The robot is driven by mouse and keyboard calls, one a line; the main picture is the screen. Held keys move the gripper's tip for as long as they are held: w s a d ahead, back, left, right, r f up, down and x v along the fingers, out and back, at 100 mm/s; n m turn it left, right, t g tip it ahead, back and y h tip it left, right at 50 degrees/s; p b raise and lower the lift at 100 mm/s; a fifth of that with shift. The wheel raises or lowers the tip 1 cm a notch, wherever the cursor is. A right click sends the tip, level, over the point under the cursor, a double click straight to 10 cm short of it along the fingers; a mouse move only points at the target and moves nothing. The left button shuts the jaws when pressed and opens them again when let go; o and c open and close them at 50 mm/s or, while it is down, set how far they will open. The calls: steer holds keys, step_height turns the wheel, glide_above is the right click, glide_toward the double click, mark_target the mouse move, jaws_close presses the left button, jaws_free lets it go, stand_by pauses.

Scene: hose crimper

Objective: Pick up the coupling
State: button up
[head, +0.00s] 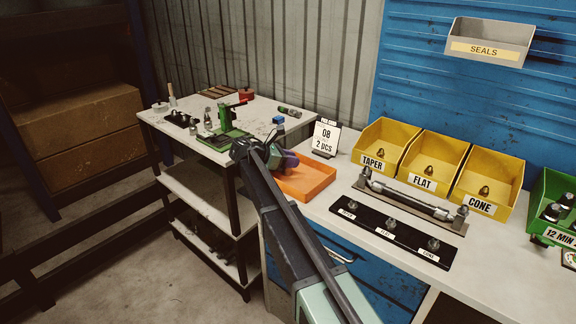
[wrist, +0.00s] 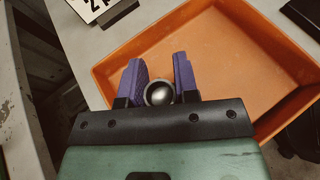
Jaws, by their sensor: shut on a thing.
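In the wrist view, my gripper (wrist: 159,75) has its two purple fingers on either side of a round, shiny metal coupling (wrist: 158,94) and is shut on it. Only the coupling's rounded end shows; the rest is hidden behind the gripper body. The orange tray (wrist: 205,50) lies behind the fingers. In the head view my gripper (head: 284,160) is at the back left part of the orange tray (head: 318,184). My arm and fingers hide the coupling there. I cannot tell how far it is above the tray floor.
A card reading "08, 2 PCS" (head: 325,137) stands behind the tray. Yellow bins marked TAPER (head: 373,163), FLAT (head: 423,184) and CONE (head: 481,206) stand right, behind a black strip with fittings (head: 385,233). A side table (head: 270,105) with tools stands left.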

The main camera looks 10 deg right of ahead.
step_height(320, 180, up, 20)
steer(key=p, duration=2)
